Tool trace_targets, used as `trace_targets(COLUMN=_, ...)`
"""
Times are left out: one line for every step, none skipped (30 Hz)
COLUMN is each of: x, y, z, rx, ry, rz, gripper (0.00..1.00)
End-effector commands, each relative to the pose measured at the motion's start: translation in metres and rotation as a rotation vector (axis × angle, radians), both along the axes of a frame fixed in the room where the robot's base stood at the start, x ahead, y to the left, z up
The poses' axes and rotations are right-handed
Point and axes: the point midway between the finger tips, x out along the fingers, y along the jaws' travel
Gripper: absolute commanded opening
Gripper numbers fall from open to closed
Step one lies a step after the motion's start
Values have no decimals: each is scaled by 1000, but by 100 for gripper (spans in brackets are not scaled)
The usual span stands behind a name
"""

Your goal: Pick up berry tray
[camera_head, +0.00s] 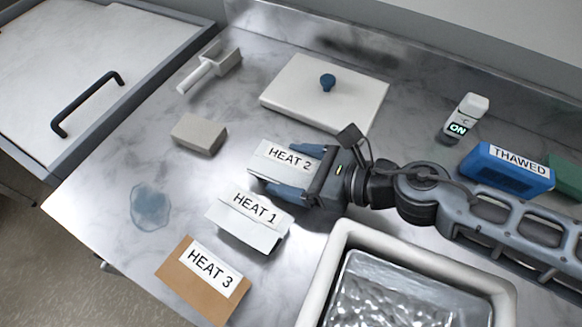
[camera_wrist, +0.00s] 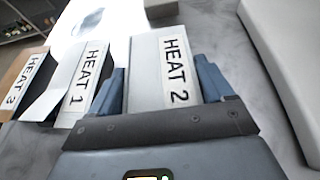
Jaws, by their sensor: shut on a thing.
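My gripper (camera_head: 296,171) is shut on the white block labelled HEAT 2 (camera_head: 270,157), one blue finger along each long side. In the wrist view the HEAT 2 block (camera_wrist: 146,62) sits between the two fingers (camera_wrist: 164,88), its label facing up. I cannot tell whether the block touches the counter or is slightly raised. No thing that I can make out as a berry tray with berries shows in either view.
White HEAT 1 (camera_head: 245,226) and brown HEAT 3 (camera_head: 194,286) stand close by. Also on the counter are a beige block (camera_head: 199,134), a scoop (camera_head: 211,68), a lidded white board (camera_head: 345,91), a blue THAWED block (camera_head: 507,168), an ON device (camera_head: 463,117) and a metal-lined basin (camera_head: 340,247).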

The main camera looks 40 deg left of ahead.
Motion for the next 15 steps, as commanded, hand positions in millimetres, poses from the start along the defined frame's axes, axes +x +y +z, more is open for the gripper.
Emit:
trace_targets(x=1, y=0, z=3, rx=1, ry=-2, rz=1, gripper=45)
trace_targets(x=1, y=0, z=5, rx=1, ry=-3, rz=1, gripper=45)
trace_targets(x=1, y=0, z=9, rx=1, ry=-3, rz=1, gripper=45)
trace_targets(x=1, y=0, z=12, rx=1, ry=-3, rz=1, gripper=45)
trace_targets(x=1, y=0, z=15, rx=1, ry=-4, rz=1, gripper=45)
trace_targets(x=1, y=0, z=21, rx=1, ry=-4, rz=2, gripper=45)
trace_targets(x=1, y=0, z=26, rx=1, ry=-4, rz=2, gripper=45)
trace_targets(x=0, y=0, z=31, rx=1, ry=-4, rz=3, gripper=45)
trace_targets(x=1, y=0, z=39, rx=1, ry=-5, rz=3, gripper=45)
trace_targets(x=1, y=0, z=45, rx=1, ry=-6, rz=2, gripper=45)
trace_targets(x=1, y=0, z=52, rx=1, ry=-6, rz=3, gripper=45)
trace_targets(x=0, y=0, z=61, rx=1, ry=-6, rz=3, gripper=45)
trace_targets(x=1, y=0, z=68, rx=1, ry=-6, rz=4, gripper=45)
trace_targets(x=1, y=0, z=75, rx=1, ry=-6, rz=3, gripper=45)
trace_targets(x=0, y=0, z=84, rx=1, ry=-5, rz=3, gripper=45)
